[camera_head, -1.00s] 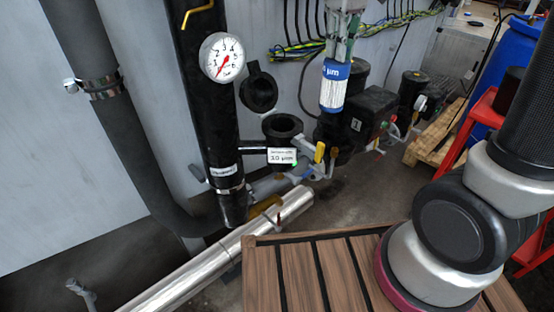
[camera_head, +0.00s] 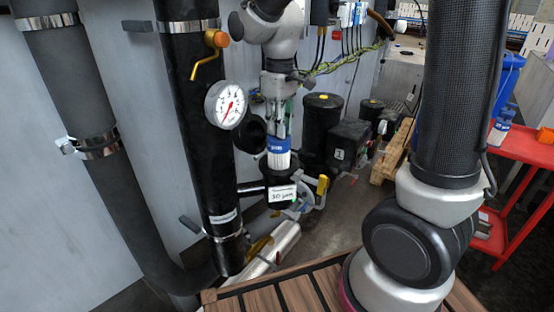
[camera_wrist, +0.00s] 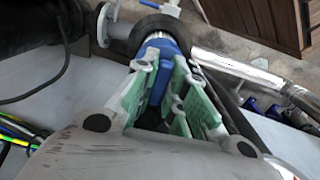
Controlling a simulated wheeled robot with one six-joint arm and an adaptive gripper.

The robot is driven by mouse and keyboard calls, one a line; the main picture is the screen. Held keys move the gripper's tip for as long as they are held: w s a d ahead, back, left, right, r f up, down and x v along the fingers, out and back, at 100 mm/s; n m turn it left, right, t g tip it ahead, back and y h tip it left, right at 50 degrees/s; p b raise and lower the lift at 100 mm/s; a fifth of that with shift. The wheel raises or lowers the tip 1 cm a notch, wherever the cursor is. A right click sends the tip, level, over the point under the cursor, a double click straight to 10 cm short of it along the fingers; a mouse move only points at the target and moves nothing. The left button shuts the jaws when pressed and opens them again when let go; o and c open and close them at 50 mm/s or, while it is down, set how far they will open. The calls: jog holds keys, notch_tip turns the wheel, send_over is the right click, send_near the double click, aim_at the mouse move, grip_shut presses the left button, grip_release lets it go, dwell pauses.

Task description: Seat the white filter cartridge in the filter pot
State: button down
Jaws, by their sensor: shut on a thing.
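The white filter cartridge (camera_head: 279,160) has a blue band at its upper end and hangs upright below my gripper (camera_head: 278,138). My gripper is shut on the blue end. In the wrist view, the green-padded fingers of my gripper (camera_wrist: 167,88) flank the blue part of the cartridge (camera_wrist: 170,52). The black filter pot (camera_head: 265,170) is directly below, behind a white "30 µm" label. In the wrist view, the cartridge's far end lies within the dark ring of the pot (camera_wrist: 178,30). The lower end seems to be at or just inside the mouth; the depth is hidden.
The pot's open black lid (camera_head: 252,135) stands left of the cartridge, beside the gauge (camera_head: 226,104) on a thick black pipe. A yellow-handled valve (camera_head: 322,186) is right of the pot. Black housings (camera_head: 322,125) stand behind right. A slatted wooden deck (camera_head: 285,292) is in front.

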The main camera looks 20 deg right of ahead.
aim_at(279, 154)
notch_tip(279, 154, down, 9)
jog(key=shift+r, duration=0.1)
dwell(0.4)
jog(key=c, duration=1.5)
grip_release()
jog(key=shift+o, duration=0.2)
notch_tip(279, 154, up, 12)
jog(key=shift+f, duration=0.1)
jog(key=shift+s+d+r, duration=0.1)
jog(key=shift+d+r, duration=0.1)
jog(key=shift+r, duration=0.1)
jog(key=s+d+r+m+t, duration=0.2)
jog(key=s+d+m, duration=0.1)
jog(key=s+d, duration=0.4)
jog(key=s+d+r+m+t, duration=0.2)
jog(key=s+d+m, duration=0.2)
jog(key=s+d, duration=0.3)
jog(key=s, duration=0.4)
jog(key=shift+s+d+r, duration=0.2)
jog(key=shift+s+r, duration=0.15)
jog(key=shift+s, duration=0.05)
